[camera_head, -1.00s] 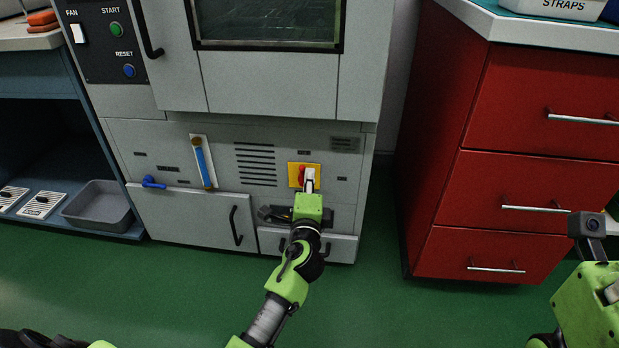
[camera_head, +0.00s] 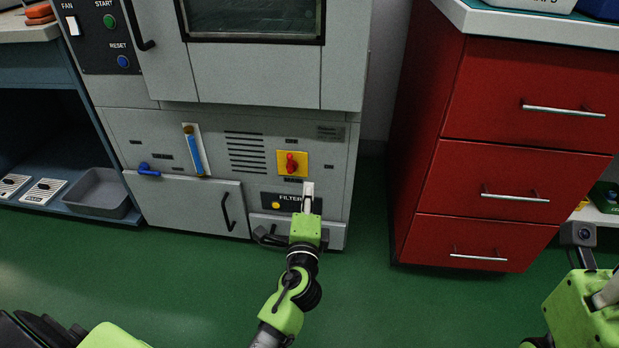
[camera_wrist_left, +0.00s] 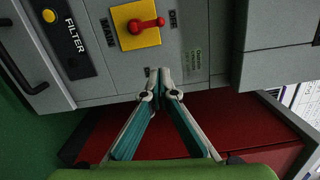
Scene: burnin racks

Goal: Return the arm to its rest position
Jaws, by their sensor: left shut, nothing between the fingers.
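My left gripper (camera_head: 307,188) is shut and empty in front of the lower part of the grey cabinet (camera_head: 195,215). Its tips overlap the FILTER panel (camera_head: 278,202) in the head view, just below the red rotary switch (camera_head: 291,163) on its yellow plate. In the left wrist view the closed fingertips (camera_wrist_left: 159,72) meet with nothing between them. The red switch (camera_wrist_left: 147,24) shows beyond them, apart from the tips. Part of my right arm (camera_head: 585,305) shows at the right edge; its fingers cannot be made out.
A red drawer unit (camera_head: 500,180) with metal handles stands to the right. A blue shelf (camera_head: 60,195) with a grey bin (camera_head: 98,192) is at the left. The cabinet has a blue lever (camera_head: 148,170) and black door handles (camera_head: 228,212). The green floor (camera_head: 190,290) in front is clear.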

